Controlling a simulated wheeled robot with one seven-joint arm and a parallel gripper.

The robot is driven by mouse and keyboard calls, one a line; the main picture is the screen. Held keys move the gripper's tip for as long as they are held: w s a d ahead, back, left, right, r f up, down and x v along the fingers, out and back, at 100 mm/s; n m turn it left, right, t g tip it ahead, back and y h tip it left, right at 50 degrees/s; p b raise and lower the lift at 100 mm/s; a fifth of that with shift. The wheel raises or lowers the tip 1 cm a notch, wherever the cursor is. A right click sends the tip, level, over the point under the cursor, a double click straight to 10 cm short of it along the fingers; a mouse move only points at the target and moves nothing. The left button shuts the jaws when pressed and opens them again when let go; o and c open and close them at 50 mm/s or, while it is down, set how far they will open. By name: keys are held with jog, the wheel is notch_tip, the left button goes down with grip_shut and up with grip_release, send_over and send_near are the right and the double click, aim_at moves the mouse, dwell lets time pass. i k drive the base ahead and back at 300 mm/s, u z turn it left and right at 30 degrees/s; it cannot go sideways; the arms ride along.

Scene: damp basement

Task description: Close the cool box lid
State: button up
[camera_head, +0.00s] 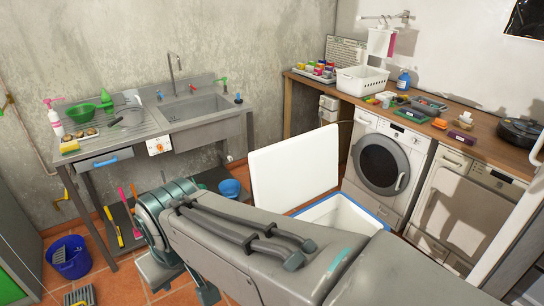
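The cool box (372,222) stands open on the tiled floor, a white box with a blue rim. Its white lid (293,168) stands up nearly vertical at the left and back of the box. My grey arm, with teal joints, crosses the lower middle of the picture and hides the front of the box and the lid's lower edge. I cannot make out the fingers of my gripper.
A washing machine (385,160) and a second white machine (465,210) stand under the wooden counter, close behind and right of the box. A metal sink unit (200,128) stands left. A blue bucket (70,257) is on the floor at far left.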

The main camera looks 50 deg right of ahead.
aim_at(286, 175)
jog(key=i, duration=2.5)
jog(key=z, duration=3.95)
jog(key=i, duration=0.5)
jog(key=k, duration=0.5)
jog(key=u, duration=1.5)
jog(key=i, duration=0.25)
jog(key=u, duration=0.05)
